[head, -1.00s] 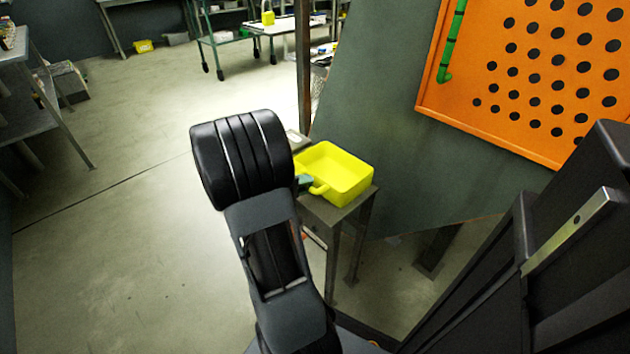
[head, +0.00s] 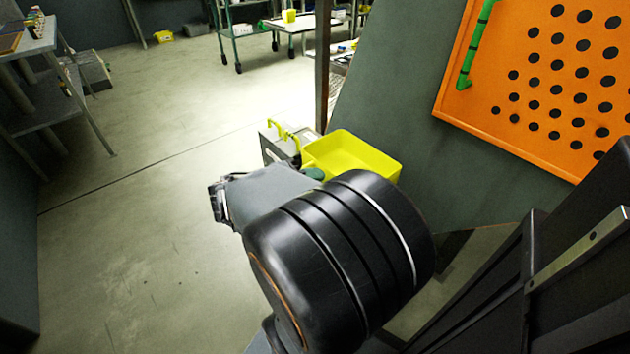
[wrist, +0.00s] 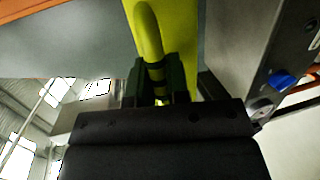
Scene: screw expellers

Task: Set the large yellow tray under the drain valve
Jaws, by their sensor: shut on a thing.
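The large yellow tray (head: 352,152) is right of centre in the head view, in front of the dark green panel. My gripper (head: 313,174) is mostly hidden behind my arm there; a bit of its green finger shows at the tray's near left side. In the wrist view, the green fingers of my gripper (wrist: 156,85) are closed around the yellow loop handle (wrist: 148,30) of the tray. What lies directly beneath the tray is hidden by my arm. I cannot identify the drain valve for sure.
A grey box (head: 272,150) with yellow hook-like parts on top stands just left of the tray. A blue knob (wrist: 284,80) on grey metal shows in the wrist view. An orange perforated panel (head: 480,70) is at upper right. Open floor (head: 120,240) lies to the left.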

